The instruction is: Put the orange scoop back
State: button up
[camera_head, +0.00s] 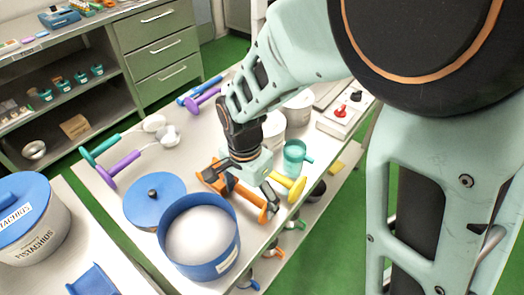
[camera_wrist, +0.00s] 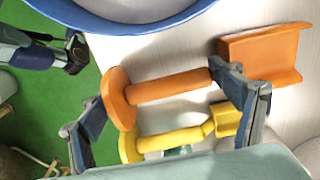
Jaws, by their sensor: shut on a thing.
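The orange scoop (camera_head: 249,198) is on or just above the right-hand table, between the blue tub and the yellow scoop. In the wrist view the orange scoop (camera_wrist: 172,87) shows a thick handle with a round end at left and its trough-shaped head at right. My gripper (camera_head: 247,191) points down over it and is shut on it. In the wrist view the fingers of my gripper (camera_wrist: 162,92) span the handle lengthwise, one by the round end, one by the neck. I cannot tell whether the scoop is lifted. The scoop's holding place is not clear.
The yellow scoop (camera_head: 298,187) lies close beside the orange one. A blue tub (camera_head: 232,252) with pale contents stands in front, a blue lid (camera_head: 140,207) left of it. Purple and teal-handled scoops lie left.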

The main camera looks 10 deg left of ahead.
jog(key=shift+f, duration=0.15)
jog(key=o, duration=1.2)
jog(key=shift+r, duration=0.2)
notch_tip(320, 180, up, 12)
jog(key=shift+a+r+p, duration=0.1)
jog(key=shift+p, duration=0.4)
jog(key=shift+s, duration=0.1)
